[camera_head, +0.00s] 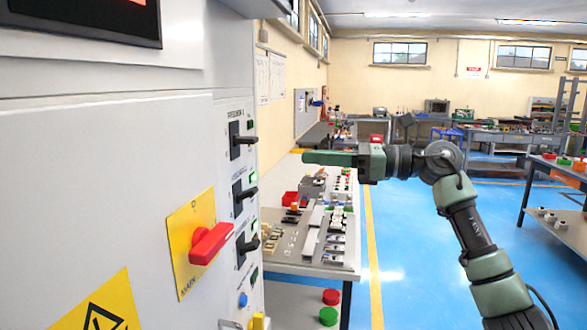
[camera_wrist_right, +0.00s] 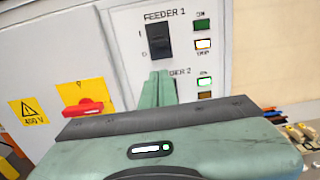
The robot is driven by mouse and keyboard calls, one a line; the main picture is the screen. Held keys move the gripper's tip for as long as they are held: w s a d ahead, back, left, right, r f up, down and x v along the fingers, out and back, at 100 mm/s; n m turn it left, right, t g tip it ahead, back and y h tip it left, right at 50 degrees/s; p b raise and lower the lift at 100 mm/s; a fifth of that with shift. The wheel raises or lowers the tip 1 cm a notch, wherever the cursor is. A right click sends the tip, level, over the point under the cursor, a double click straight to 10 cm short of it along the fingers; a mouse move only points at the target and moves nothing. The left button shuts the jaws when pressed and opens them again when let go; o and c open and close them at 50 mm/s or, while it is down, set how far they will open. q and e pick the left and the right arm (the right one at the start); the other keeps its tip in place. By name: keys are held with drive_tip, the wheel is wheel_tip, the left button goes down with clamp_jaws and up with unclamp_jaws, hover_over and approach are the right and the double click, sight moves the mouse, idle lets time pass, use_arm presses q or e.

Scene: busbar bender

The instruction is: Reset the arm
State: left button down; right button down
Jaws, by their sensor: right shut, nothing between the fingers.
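My right arm reaches in from the right. Its green right gripper (camera_head: 306,157) is shut and empty, pointing left toward the grey cabinet (camera_head: 110,165). In the right wrist view the shut fingers (camera_wrist_right: 158,88) show below the black FEEDER 1 switch (camera_wrist_right: 159,41); they partly hide the FEEDER 2 row. Contact with the panel cannot be told. In the head view, the FEEDER 1 handle (camera_head: 242,140) sticks out to the right, with more black handles below it. Beside FEEDER 1, the TRIP lamp (camera_wrist_right: 203,44) is lit and the ON lamp (camera_wrist_right: 202,25) is dark green. My left gripper is not in view.
A red main switch handle (camera_head: 210,243) on a yellow plate sticks out of the cabinet. A workbench (camera_head: 340,258) with many small parts stands beyond the cabinet. Another table (camera_head: 563,228) stands at the right. Blue floor (camera_head: 410,260) between them is clear.

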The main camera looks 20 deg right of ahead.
drive_tip(key=shift+s+d+r, duration=0.1)
drive_tip(key=shift+s+d, duration=0.2)
drive_tip(key=shift+d, duration=0.2)
